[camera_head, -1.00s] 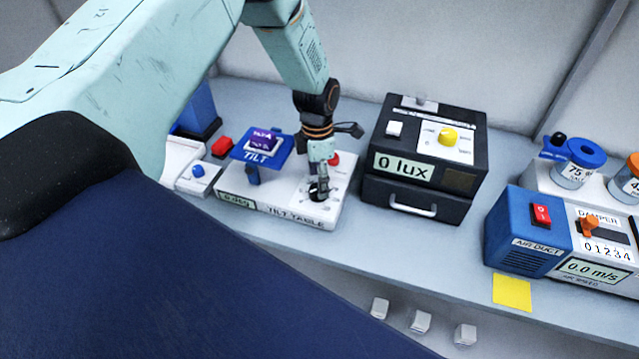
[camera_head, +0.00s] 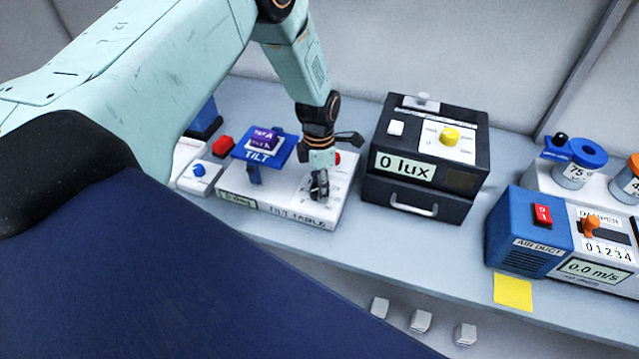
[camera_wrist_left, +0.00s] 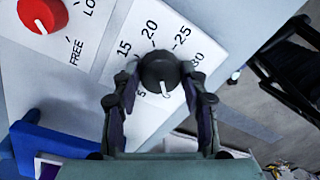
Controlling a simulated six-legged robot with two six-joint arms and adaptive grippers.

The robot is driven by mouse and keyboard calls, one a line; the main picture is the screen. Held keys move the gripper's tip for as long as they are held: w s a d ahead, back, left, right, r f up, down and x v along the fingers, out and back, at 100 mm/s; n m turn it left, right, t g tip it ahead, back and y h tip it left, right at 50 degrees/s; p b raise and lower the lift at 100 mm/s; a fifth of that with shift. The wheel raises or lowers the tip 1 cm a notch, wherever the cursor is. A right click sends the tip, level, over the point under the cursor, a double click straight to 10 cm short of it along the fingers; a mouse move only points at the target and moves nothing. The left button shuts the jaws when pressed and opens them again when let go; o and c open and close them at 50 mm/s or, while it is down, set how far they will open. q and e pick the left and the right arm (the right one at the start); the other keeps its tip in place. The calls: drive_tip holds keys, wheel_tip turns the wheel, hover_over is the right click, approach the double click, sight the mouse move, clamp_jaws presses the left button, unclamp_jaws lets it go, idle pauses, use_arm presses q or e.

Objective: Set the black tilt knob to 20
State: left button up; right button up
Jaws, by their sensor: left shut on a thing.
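The black tilt knob (camera_wrist_left: 158,70) sits on the white tilt table (camera_head: 282,212). In the left wrist view its white pointer line faces down the picture, away from the printed 20 (camera_wrist_left: 150,29). The numbers 15, 25 and 30 also show around it. My left gripper (camera_head: 319,190) is down at the knob, and its two fingers (camera_wrist_left: 163,100) are shut on the knob's sides. In the head view the gripper hides most of the knob. The tilt table's small display (camera_head: 237,199) is too blurred to read. My right gripper is not in view.
The blue tilt platform (camera_head: 264,152) stands left of my gripper. A red knob (camera_wrist_left: 43,14) marked FREE and LO is close to the black one. The black lux box (camera_head: 427,155) stands just to the right. The blue air duct unit (camera_head: 527,232) is farther right.

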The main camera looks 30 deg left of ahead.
use_arm(q)
drive_tip(key=c, duration=0.3)
drive_tip(key=shift+c, duration=0.2)
